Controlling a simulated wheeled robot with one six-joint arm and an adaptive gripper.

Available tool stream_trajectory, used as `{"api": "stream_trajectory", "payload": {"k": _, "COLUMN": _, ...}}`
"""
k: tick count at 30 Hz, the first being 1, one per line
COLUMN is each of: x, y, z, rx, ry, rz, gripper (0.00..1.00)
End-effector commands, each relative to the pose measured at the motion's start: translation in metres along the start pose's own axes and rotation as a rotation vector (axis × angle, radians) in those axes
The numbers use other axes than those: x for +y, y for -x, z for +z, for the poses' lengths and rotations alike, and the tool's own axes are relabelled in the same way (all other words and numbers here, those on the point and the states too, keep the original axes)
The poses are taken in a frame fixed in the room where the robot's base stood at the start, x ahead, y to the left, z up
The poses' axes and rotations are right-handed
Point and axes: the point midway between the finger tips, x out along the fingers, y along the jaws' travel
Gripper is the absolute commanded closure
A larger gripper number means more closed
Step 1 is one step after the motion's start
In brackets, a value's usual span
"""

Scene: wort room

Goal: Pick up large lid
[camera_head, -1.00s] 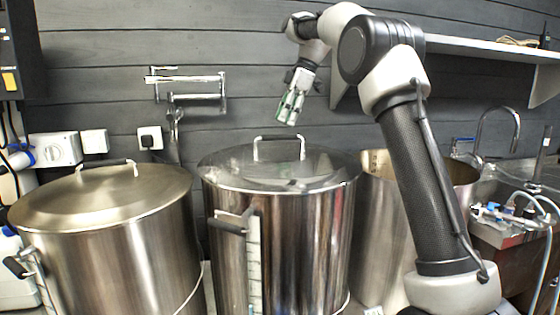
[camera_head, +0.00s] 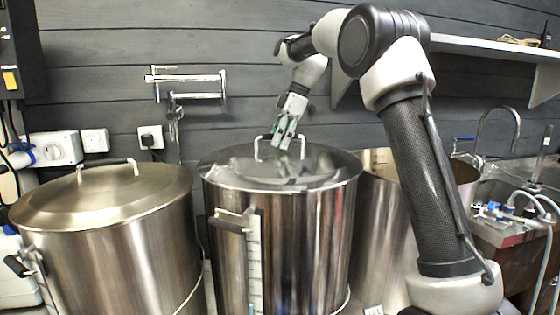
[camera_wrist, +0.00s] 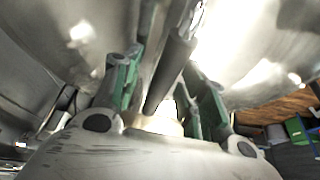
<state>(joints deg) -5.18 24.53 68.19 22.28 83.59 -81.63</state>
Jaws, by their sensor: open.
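A large round shiny lid (camera_head: 235,172) lies on the middle steel pot (camera_head: 285,235). Its raised handle (camera_head: 258,148) stands at the top centre, partly hidden by my gripper (camera_head: 285,140). My gripper is open and points down at the handle. In the wrist view, the dark handle bar (camera_wrist: 171,72) runs between the two green-padded fingers of my gripper (camera_wrist: 165,85), with a gap to be seen beside it. The shiny lid (camera_wrist: 255,50) fills the background there.
A left steel pot (camera_head: 120,245) wears its own lid (camera_head: 110,192) with a handle. An open pot (camera_head: 380,220) stands on the right, behind my arm. A wall pipe fitting (camera_head: 190,85), a shelf (camera_head: 480,46) and a sink tap (camera_head: 497,112) are behind.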

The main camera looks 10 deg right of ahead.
Motion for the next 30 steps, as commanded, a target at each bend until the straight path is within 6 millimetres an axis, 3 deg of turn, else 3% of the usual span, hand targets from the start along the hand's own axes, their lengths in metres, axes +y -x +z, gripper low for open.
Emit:
{"api": "stream_trajectory", "payload": {"k": 18, "x": 0.0001, "y": -0.0043, "z": 0.0018, "rx": 0.000, "ry": 0.000, "rz": 0.000, "gripper": 0.58}}
{"api": "stream_trajectory", "payload": {"k": 25, "x": 0.0000, "y": -0.0042, "z": 0.0018, "rx": 0.000, "ry": 0.000, "rz": 0.000, "gripper": 1.00}}
{"api": "stream_trajectory", "payload": {"k": 30, "x": 0.0002, "y": -0.0026, "z": 0.0011, "rx": 0.001, "ry": 0.001, "rz": 0.003, "gripper": 1.00}}
